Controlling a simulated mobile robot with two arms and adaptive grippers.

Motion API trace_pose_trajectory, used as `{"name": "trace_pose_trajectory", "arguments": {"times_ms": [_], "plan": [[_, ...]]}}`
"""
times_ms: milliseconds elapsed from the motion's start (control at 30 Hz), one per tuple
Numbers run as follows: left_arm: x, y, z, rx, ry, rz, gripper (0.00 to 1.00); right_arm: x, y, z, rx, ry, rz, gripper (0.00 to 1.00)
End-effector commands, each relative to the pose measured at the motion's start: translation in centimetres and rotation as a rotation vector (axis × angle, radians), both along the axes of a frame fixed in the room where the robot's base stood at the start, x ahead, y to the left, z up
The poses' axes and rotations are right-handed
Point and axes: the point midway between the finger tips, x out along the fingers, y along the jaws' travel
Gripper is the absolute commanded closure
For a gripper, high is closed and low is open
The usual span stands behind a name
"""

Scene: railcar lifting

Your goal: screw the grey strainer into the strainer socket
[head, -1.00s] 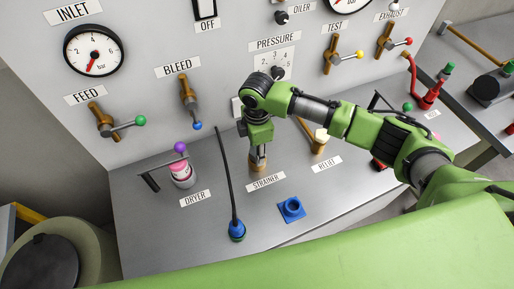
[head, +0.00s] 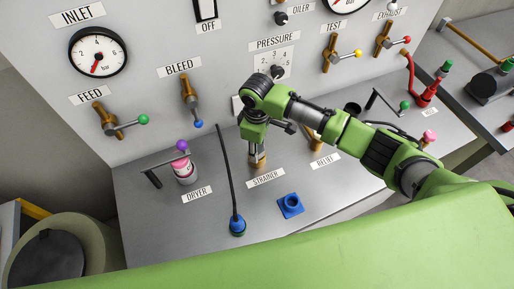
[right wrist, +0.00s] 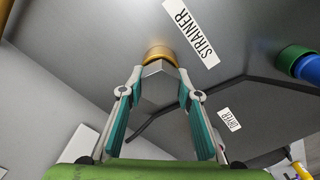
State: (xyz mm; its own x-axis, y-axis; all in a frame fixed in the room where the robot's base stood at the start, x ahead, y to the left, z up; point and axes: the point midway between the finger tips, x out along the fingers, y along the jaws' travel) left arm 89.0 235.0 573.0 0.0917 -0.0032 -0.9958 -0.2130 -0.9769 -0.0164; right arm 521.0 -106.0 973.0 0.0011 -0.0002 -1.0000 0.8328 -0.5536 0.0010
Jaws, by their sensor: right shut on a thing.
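The grey strainer (right wrist: 156,82) shows in the right wrist view as a grey hexagonal body between my right gripper's fingertips. Its far end meets the brass strainer socket (right wrist: 160,53), beside the STRAINER label (right wrist: 191,32). How deep it sits in the socket cannot be told. My right gripper (head: 257,152) points down at the socket, behind the STRAINER label (head: 265,179) in the head view, and is shut on the strainer. The strainer is mostly hidden by the gripper in the head view. My left gripper is not in view.
A pink-and-white dryer (head: 184,170) with a purple-knobbed lever stands to the left. A black hose ends in a blue fitting (head: 237,226), and a blue square socket (head: 291,205) lies in front. The upright panel (head: 150,80) rises close behind. The deck's front left is clear.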

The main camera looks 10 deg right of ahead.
Motion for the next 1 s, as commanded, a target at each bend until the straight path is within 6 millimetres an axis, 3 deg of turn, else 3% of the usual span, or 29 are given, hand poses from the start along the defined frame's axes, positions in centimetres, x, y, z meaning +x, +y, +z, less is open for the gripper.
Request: {"name": "trace_pose_trajectory", "arguments": {"times_ms": [67,100,133,533,1000], "plan": [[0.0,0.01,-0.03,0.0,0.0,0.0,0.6,-0.14,-0.06,-0.22,-0.002,0.004,-0.001,0.91],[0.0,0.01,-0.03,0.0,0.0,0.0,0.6,-0.14,-0.06,-0.23,-0.002,0.004,-0.001,0.64],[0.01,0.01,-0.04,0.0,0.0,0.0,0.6,-0.15,-0.07,-0.24,-0.002,0.004,0.0,0.59],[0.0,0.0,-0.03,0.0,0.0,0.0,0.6,-0.08,-0.09,-0.16,-0.002,0.003,0.037,0.59],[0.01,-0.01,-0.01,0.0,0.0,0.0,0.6,-0.01,-0.07,-0.05,-0.002,0.001,0.634,0.59]]}}
